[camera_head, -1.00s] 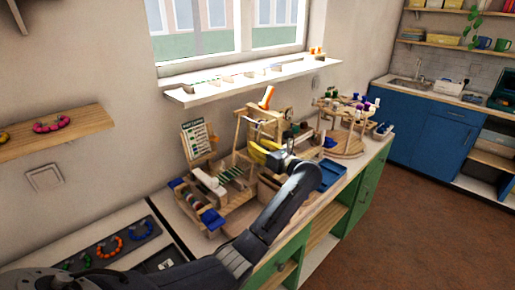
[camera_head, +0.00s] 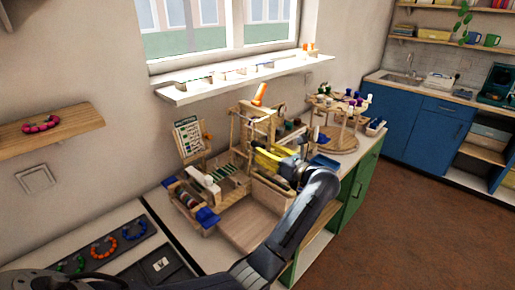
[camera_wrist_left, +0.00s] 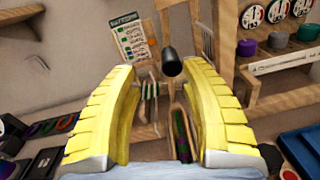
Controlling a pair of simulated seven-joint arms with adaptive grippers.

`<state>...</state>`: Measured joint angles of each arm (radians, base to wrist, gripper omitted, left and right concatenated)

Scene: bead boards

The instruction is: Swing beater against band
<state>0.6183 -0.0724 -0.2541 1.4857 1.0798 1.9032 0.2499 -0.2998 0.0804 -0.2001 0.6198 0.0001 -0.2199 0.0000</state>
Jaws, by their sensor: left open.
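A wooden band loom (camera_head: 205,190) stands on the bench, with a short green-striped band (camera_head: 228,172) stretched on it. The band also shows in the wrist view (camera_wrist_left: 150,90). My left gripper (camera_head: 272,160), with yellow fingers, is at the loom's right side in the head view. In the wrist view my left gripper (camera_wrist_left: 163,75) is open. My right gripper is not in view.
A pattern card (camera_head: 188,138) stands behind the loom. A round wooden stand (camera_head: 340,140) with spools is to the right, beside a blue tray (camera_head: 322,163). A dark board with bead rings (camera_head: 108,250) lies at the left. A light wooden board (camera_head: 250,222) in front is bare.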

